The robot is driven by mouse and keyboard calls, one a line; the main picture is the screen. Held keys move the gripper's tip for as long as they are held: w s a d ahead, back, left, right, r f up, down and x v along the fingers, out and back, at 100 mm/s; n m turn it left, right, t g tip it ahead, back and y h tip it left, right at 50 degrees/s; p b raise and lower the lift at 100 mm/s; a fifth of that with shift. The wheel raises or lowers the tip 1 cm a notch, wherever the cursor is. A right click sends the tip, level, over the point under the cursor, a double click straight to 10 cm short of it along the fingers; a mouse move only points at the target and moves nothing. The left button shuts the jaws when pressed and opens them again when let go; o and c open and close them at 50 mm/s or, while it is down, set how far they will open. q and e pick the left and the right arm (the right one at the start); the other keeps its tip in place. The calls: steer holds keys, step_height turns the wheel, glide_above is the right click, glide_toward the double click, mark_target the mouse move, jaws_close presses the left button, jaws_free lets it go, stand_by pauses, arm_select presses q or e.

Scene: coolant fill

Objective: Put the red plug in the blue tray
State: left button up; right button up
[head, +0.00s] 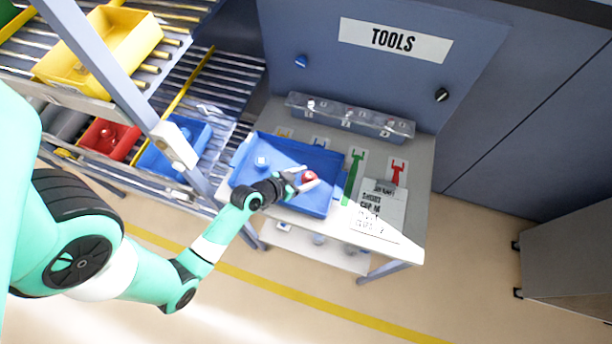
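The blue tray (322,157) lies on the grey bench top. My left gripper (310,177) reaches over the tray's right part from the left. The red plug (309,177) shows between its two light fingertips, over the tray. I cannot tell whether the fingers press on the plug or stand apart from it, nor whether the plug touches the tray floor. A blue plug (261,162) with a pale rim sits in the tray's left part. My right gripper is not in view.
A clear lidded rack (350,117) stands behind the tray. A green tool (353,177), a red tool (398,173) and a printed sheet (379,209) lie to its right. A roller shelf with yellow (100,48), red (108,139) and blue bins (174,148) stands left.

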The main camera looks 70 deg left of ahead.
arm_select(q)
steer(key=shift+s+r, duration=0.1)
steer(key=shift+r, duration=0.1)
steer(key=p+v, duration=0.1)
steer(key=v, duration=1)
steer(key=shift+s+d+r+p, duration=0.15)
steer(key=shift+s+r+p, duration=0.05)
steer(key=shift+s+p, duration=0.1)
